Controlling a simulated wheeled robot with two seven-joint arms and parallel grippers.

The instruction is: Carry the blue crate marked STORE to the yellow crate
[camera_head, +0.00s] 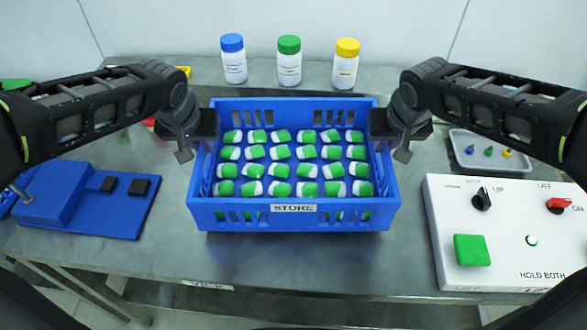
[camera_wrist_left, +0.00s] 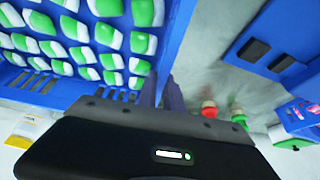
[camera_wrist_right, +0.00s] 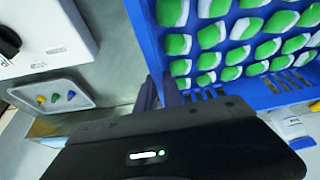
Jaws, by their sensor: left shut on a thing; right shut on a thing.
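The blue crate marked STORE (camera_head: 293,222) is in the middle of the head view, filled with rows of green-and-white capsules (camera_head: 281,170). My left gripper (camera_head: 200,142) is shut on the crate's left side wall, and my right gripper (camera_head: 388,142) is shut on its right side wall. The crate looks level; I cannot tell whether its base touches the table. The crate wall also shows between the fingers' side and the capsules in the left wrist view (camera_wrist_left: 178,40) and the right wrist view (camera_wrist_right: 146,35). No yellow crate is recognisable in any view.
Blue-, green- and yellow-capped bottles (camera_head: 289,62) stand behind the crate. A blue device with black pads (camera_head: 85,205) is at left. A white control panel (camera_head: 500,235) and a grey tray of small pieces (camera_head: 480,163) are at right. A metal table strip (camera_head: 300,265) in front is clear.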

